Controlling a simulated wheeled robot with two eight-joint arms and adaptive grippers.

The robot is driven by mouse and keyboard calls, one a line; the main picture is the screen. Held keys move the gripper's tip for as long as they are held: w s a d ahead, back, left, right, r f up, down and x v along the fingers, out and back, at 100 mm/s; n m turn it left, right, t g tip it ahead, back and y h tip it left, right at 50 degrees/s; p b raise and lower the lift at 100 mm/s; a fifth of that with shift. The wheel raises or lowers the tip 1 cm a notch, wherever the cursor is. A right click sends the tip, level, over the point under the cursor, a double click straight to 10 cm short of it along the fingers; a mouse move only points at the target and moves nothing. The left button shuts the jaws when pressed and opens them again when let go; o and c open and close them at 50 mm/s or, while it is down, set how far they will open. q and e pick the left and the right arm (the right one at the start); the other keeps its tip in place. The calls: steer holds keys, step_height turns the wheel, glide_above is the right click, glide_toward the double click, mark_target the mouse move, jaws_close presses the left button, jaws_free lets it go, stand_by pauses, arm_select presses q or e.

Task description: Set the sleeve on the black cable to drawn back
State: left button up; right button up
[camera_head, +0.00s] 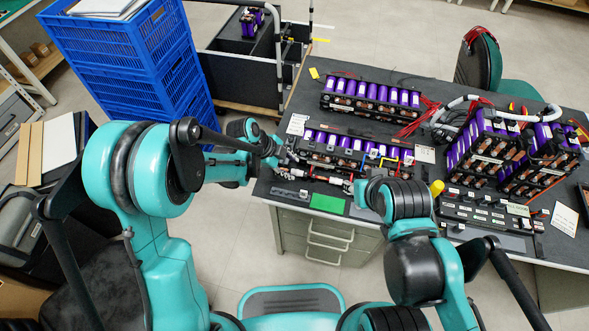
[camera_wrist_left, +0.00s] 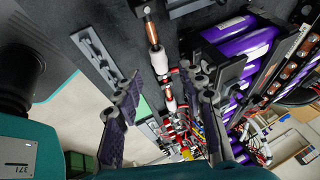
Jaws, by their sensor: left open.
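A line of cable ends with bare copper and white sleeves runs between my fingers in the left wrist view. One white sleeve (camera_wrist_left: 159,62) sits next to a copper piece (camera_wrist_left: 152,32); a second copper piece (camera_wrist_left: 170,100) lies lower down. Which of these belongs to the black cable I cannot tell. My left gripper (camera_wrist_left: 168,100) is open, with its two dark fingers on either side of the line, apart from it as far as I see. In the head view my left gripper (camera_head: 279,157) is at the table's left edge, by the purple battery module (camera_head: 345,150). My right gripper (camera_head: 366,192) is mostly hidden behind its arm.
A grey slotted bar (camera_head: 289,196) and a green card (camera_head: 327,203) lie at the table's front edge. Another purple module (camera_head: 370,97) stands behind, and taller modules (camera_head: 500,150) stand right. A labelled black rack (camera_head: 485,210) is at front right. Blue crates (camera_head: 125,65) stand left.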

arm_select(q)
steer(key=v, duration=0.8)
steer(key=shift+f, duration=0.1)
steer(key=s+a+r+n+t+y, duration=0.2)
steer(key=s+a+r+n, duration=0.2)
steer(key=s+a+n, duration=0.4)
steer(key=s+a+r+n+t+y, duration=0.3)
steer(key=s+a+r+n, duration=0.2)
steer(key=n, duration=0.9)
steer(key=s+a, duration=0.3)
stand_by(1.7)
